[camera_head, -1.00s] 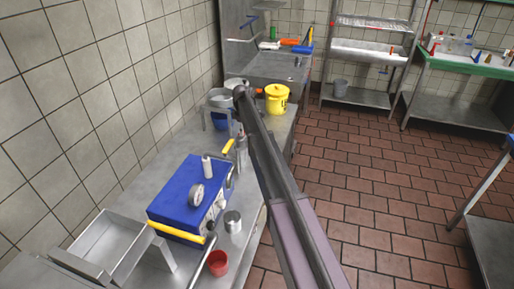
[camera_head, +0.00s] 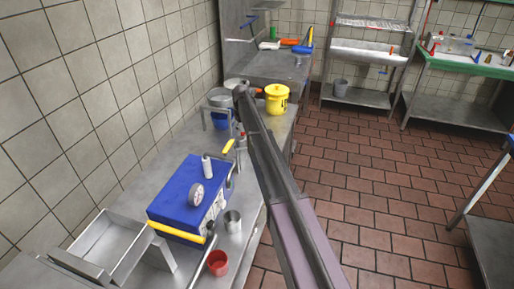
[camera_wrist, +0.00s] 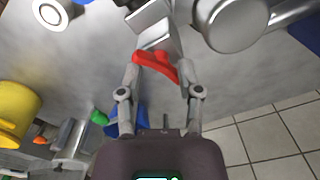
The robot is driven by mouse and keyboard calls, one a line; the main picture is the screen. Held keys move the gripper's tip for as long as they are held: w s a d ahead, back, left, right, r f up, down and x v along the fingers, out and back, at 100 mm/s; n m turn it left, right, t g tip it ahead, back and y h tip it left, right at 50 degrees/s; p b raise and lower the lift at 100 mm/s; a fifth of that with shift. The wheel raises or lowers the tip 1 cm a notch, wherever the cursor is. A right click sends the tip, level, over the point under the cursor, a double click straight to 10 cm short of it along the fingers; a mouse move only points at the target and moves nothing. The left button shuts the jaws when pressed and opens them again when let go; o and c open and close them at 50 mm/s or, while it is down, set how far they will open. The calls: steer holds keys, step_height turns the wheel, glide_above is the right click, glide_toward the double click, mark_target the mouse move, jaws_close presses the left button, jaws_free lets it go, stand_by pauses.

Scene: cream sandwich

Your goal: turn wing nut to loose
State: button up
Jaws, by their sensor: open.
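A red, wing-shaped part (camera_wrist: 156,66), which looks like the wing nut, shows in the wrist view. It sits at a slant beside a bright metal bracket (camera_wrist: 155,28). My gripper (camera_wrist: 158,78) is open, with one finger to the left and one to the right of the red part. The red part lies between the fingertips; I cannot tell whether either finger touches it. In the head view my arm hides the gripper and I cannot make out the red part.
A round metal part (camera_wrist: 232,22) is close to the right finger. A yellow bucket (camera_head: 277,99) stands beyond my arm, and a blue box (camera_head: 188,195) with a gauge stands on the steel counter (camera_head: 160,150). A red cup (camera_head: 218,263) is near the counter's front edge.

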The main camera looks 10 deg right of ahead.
steer(key=m, duration=0.5)
steer(key=shift+m, duration=0.4)
steer(key=m, duration=0.6)
steer(key=shift+m, duration=0.3)
step_height(320, 180, up, 14)
steer(key=p, duration=1.4)
steer(key=s+f+n+b, duration=0.1)
steer(key=s+n, duration=0.3)
steer(key=s, duration=2.5)
steer(key=shift+d+f+b, duration=0.2)
steer(key=shift+f+b, duration=0.15)
